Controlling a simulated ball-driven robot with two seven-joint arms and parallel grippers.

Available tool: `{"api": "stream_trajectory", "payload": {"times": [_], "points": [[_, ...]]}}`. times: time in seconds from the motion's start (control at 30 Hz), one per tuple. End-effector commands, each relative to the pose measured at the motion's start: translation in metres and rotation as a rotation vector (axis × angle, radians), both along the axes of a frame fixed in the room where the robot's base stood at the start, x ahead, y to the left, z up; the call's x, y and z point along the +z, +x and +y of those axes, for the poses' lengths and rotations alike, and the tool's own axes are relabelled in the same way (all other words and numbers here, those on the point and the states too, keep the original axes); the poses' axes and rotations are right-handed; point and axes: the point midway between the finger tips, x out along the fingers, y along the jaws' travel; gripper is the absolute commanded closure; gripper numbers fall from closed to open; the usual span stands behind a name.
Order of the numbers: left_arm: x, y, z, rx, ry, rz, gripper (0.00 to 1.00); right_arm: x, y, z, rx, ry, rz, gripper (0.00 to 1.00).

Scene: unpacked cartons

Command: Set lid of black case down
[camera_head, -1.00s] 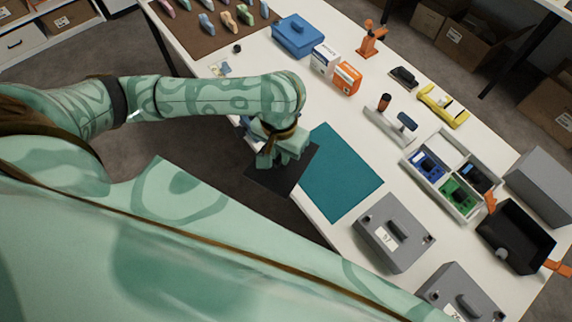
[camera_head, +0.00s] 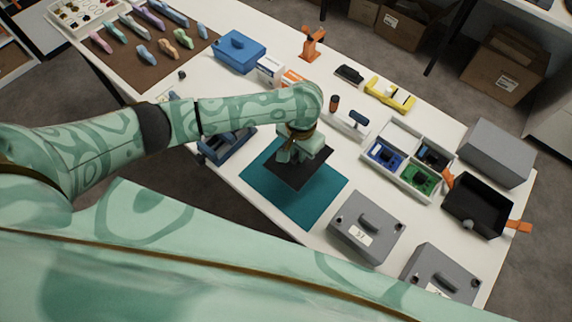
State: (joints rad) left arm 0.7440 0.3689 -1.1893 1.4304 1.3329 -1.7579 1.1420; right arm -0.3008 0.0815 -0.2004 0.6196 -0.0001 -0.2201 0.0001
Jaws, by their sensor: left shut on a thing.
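My left gripper (camera_head: 288,158) is shut on a flat black lid (camera_head: 300,178). The lid is over the teal mat (camera_head: 296,208) and covers its upper part. I cannot tell whether the lid touches the mat or is a little above it. The open black case (camera_head: 478,206) is at the right of the table, with no lid on it and a small grey round thing at its near edge. My right gripper is not in view.
A sectioned tray (camera_head: 405,168) with blue and green parts and a grey box (camera_head: 496,152) stand at right. Two grey lidded cases (camera_head: 367,242) are in front. An open blue container (camera_head: 228,143) is left of the mat. The mat's near part is clear.

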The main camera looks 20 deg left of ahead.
Motion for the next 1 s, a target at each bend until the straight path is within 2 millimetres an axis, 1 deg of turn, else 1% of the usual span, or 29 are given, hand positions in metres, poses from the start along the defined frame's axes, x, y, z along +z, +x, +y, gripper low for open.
{"api": "stream_trajectory", "payload": {"times": [0.03,0.1,0.37,0.4,0.5,0.57,0.83,0.93,0.97,1.0], "points": [[-0.016,-0.003,0.008,0.001,0.001,0.003,1.0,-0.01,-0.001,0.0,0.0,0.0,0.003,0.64],[-0.026,-0.005,0.016,0.001,0.001,0.003,1.0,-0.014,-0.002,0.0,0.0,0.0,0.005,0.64],[-0.042,-0.009,0.031,0.001,0.0,0.001,1.0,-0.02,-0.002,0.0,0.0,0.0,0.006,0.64],[-0.046,-0.01,0.035,0.001,0.001,0.001,1.0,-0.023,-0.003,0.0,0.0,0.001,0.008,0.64],[-0.066,-0.01,0.033,0.0,0.0,0.002,1.0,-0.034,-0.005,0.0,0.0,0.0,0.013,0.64],[-0.074,-0.01,0.033,0.0,0.0,0.001,1.0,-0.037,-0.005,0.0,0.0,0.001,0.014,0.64],[-0.073,-0.01,0.033,-0.001,-0.001,-0.002,1.0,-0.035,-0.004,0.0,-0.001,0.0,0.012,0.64],[-0.076,-0.01,0.033,-0.001,0.0,-0.001,1.0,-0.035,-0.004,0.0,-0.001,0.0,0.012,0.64],[-0.075,-0.01,0.033,-0.001,0.0,-0.001,0.8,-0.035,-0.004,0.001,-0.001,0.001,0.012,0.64],[-0.075,-0.01,0.033,-0.001,0.0,-0.001,0.69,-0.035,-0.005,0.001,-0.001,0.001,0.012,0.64]]}}
